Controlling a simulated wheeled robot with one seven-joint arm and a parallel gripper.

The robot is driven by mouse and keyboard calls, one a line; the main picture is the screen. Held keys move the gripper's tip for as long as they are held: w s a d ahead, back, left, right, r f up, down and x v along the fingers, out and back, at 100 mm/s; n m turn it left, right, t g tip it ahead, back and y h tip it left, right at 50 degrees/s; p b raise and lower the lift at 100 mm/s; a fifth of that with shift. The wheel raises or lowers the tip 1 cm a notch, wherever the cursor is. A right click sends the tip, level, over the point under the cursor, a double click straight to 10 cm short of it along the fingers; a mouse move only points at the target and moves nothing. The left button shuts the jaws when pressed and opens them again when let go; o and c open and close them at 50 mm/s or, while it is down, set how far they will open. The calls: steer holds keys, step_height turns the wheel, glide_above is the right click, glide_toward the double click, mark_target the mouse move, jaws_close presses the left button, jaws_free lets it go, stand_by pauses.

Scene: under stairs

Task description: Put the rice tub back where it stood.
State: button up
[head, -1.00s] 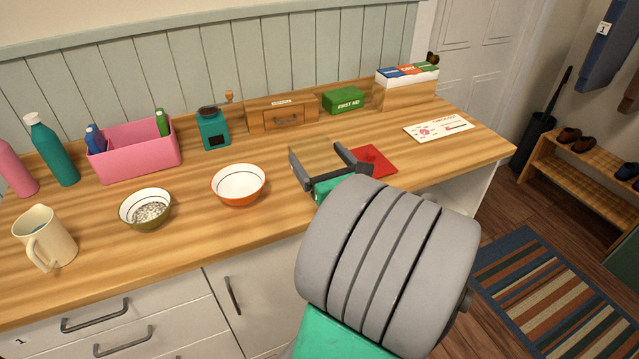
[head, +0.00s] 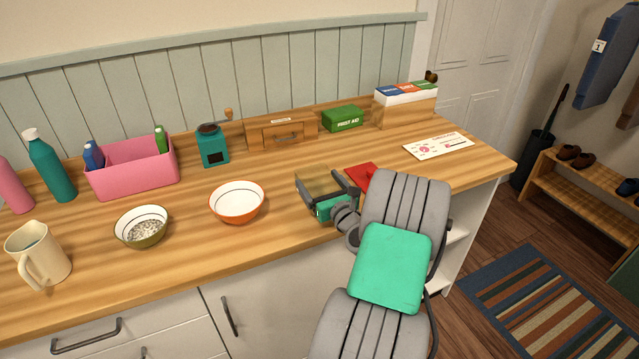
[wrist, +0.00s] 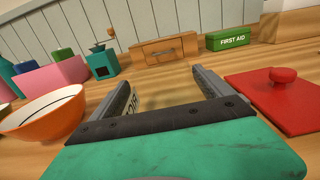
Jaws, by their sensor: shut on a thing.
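My gripper (head: 322,183) is over the counter's front part, right of the orange-and-white bowl (head: 237,203). It is shut on the rice tub (head: 318,186), a see-through, brownish-looking tub between the two fingers. In the wrist view my gripper (wrist: 163,82) shows a lettered label of the tub (wrist: 128,101) by the left finger. The tub looks open at the top and upright. I cannot tell whether its bottom touches the counter. A red lid with a knob (wrist: 283,100) lies on the counter just right of my gripper, partly hidden by my arm in the head view.
An olive bowl with white grains (head: 142,228) and a cream mug (head: 38,254) stand left. Behind are a pink bin (head: 135,178), teal grinder (head: 212,148), wooden drawer box (head: 283,134), green first-aid box (head: 343,118) and divided box (head: 405,110). A card (head: 438,146) lies right. Counter before the drawer box is clear.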

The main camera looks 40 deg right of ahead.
steer(key=o, duration=1.8)
steer(key=shift+s+r, duration=0.1)
steer(key=shift+s, duration=0.05)
steer(key=b+v, duration=0.1)
steer(key=v, duration=1)
steer(key=shift+s+a, duration=0.25)
steer(key=shift+s, duration=0.1)
